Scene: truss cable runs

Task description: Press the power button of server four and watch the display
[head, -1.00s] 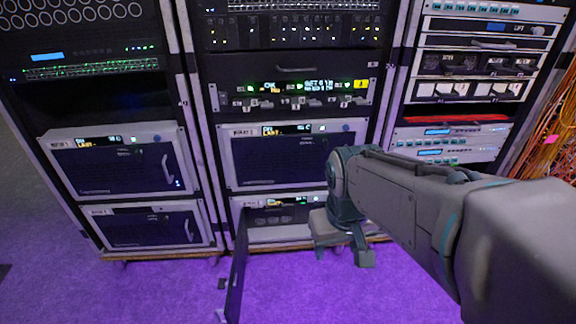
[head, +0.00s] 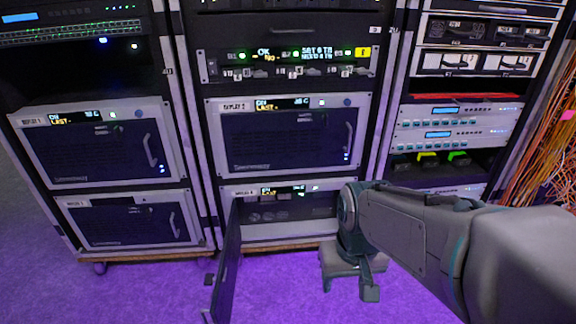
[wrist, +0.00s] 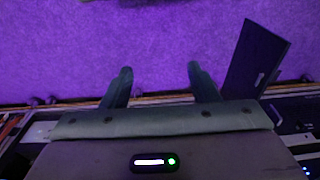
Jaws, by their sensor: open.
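The bottom server (head: 290,228) of the middle rack has its front door (head: 226,265) swung open. A small lit display (head: 283,190) with green and yellow text sits at its top; a blurred label is beside it. I cannot read the number for sure. My gripper (wrist: 159,68) is open and empty, its two fingers apart over purple floor in the wrist view. In the head view my arm's end is low, in front of the server's right side. The open door (wrist: 252,72) also shows right of the fingers in the wrist view. My arm hides the server's right end.
A closed server (head: 285,145) with a lit display sits directly above. Two more closed servers (head: 95,150) (head: 130,222) fill the lower left rack. The right rack (head: 450,130) holds several units beside orange cables (head: 555,140).

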